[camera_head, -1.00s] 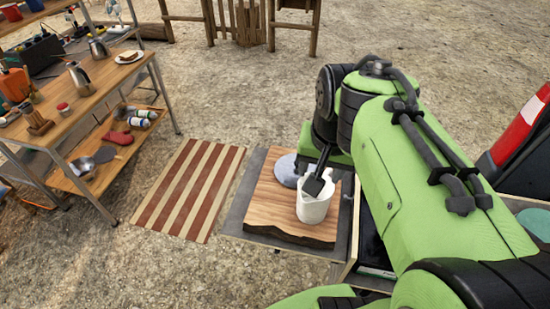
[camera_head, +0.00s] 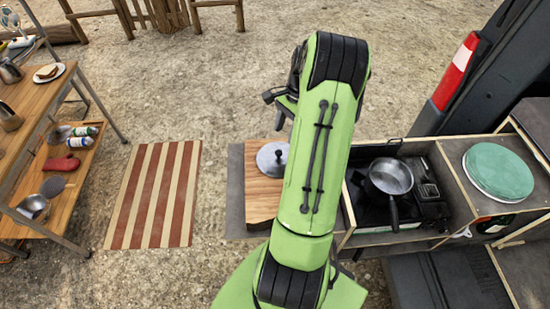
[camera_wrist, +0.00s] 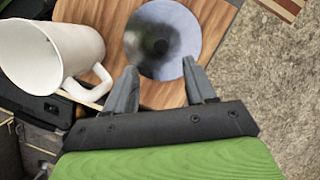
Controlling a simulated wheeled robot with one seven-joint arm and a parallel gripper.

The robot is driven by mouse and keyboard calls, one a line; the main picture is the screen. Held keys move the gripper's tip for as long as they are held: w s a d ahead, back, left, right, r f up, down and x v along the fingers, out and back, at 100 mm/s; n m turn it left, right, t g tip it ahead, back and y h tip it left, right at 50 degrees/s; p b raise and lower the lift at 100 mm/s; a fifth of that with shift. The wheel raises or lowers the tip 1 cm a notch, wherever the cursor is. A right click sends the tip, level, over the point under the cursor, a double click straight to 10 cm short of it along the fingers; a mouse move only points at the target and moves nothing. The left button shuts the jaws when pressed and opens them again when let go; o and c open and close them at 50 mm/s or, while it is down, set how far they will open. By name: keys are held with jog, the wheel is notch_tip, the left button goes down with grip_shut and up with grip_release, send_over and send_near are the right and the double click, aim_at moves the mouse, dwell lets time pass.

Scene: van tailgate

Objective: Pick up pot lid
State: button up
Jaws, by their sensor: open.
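The pot lid (camera_head: 273,158) is a round, shiny metal disc with a dark knob. It lies on a wooden board (camera_head: 262,196) and is partly hidden by my arm in the head view. In the wrist view the lid (camera_wrist: 178,50) lies just beyond my fingertips, with its knob roughly midway between them. My gripper (camera_wrist: 162,82) is open and empty, its two fingers spread at the lid's near edge in the picture. I cannot tell how high above the lid the fingers are.
A white mug (camera_wrist: 30,60) stands close left of my gripper, its handle near the left finger. A pan (camera_head: 390,177) sits on a stove to the right. A green round lidded item (camera_head: 498,172) is farther right. A striped mat (camera_head: 153,195) lies on the ground left.

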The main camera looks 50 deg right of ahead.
aim_at(279, 152)
jog(key=shift+x, duration=1)
jog(key=x, duration=0.6)
jog(key=shift+w+p, duration=0.2)
jog(key=shift+p, duration=0.1)
jog(key=shift+s, duration=0.1)
grip_shut()
